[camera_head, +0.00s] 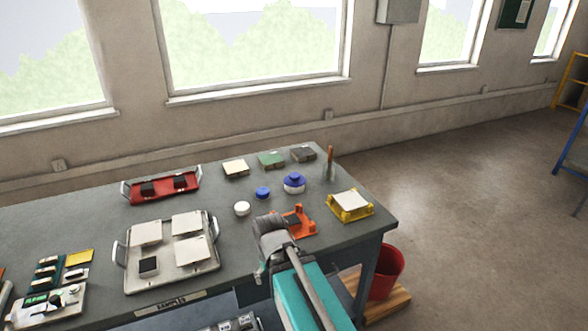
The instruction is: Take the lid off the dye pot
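A small white pot with a blue top (294,183) stands on the grey bench, right of centre. It looks like the dye pot, with its blue lid on. A smaller blue round piece (263,193) sits to its left, and a white round piece (242,208) is further left and nearer. I cannot tell whether these are pots or lids. My gripper (268,222) is at the end of my teal and grey arm, nearer than the pot and to its left, apart from it in the picture. Its fingers are too small and hidden to read.
An orange holder (300,222) is beside my gripper. A yellow stand with a tile (350,205) is at the right edge, near an upright brown-handled tool (330,163). Tile samples (271,160) line the back. A pale tray (205,279) and red tray (136,196) lie left.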

